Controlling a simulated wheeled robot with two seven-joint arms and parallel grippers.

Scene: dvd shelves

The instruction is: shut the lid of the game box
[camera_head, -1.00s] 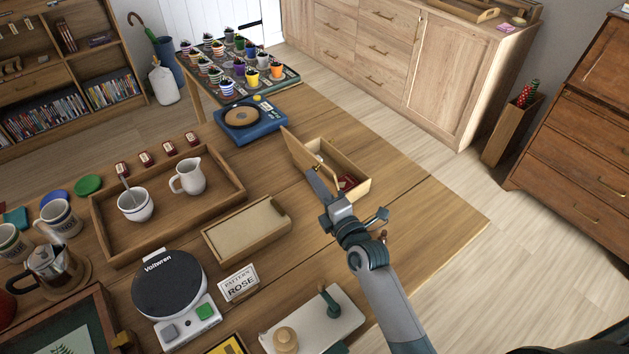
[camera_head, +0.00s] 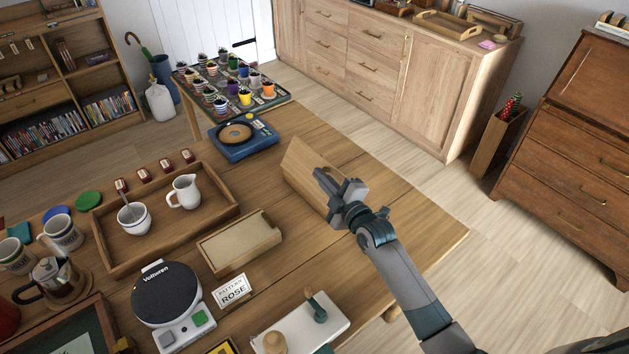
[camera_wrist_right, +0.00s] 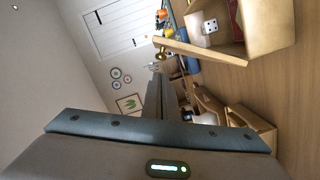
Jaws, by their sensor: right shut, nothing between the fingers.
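The game box is light wood and stands right of centre on the table. Its lid (camera_head: 306,168) is raised at a slant, with its broad outer face toward the head camera, hiding the inside. In the right wrist view the box (camera_wrist_right: 268,28) shows on its side, partly open, with a white die and a red piece inside; the lid (camera_wrist_right: 205,53) is seen nearly edge-on. My right gripper (camera_head: 322,178) is shut and empty, in front of the lid's right part; I cannot tell whether it touches. It also shows in the wrist view (camera_wrist_right: 158,92). My left gripper is not in view.
A lidded wooden box (camera_head: 240,245) lies left of my right arm. A tray (camera_head: 107,253) with cup and jug, a blue record player (camera_head: 262,143) and a black-topped scale (camera_head: 166,292) are around. The table's right part (camera_head: 425,232) is clear.

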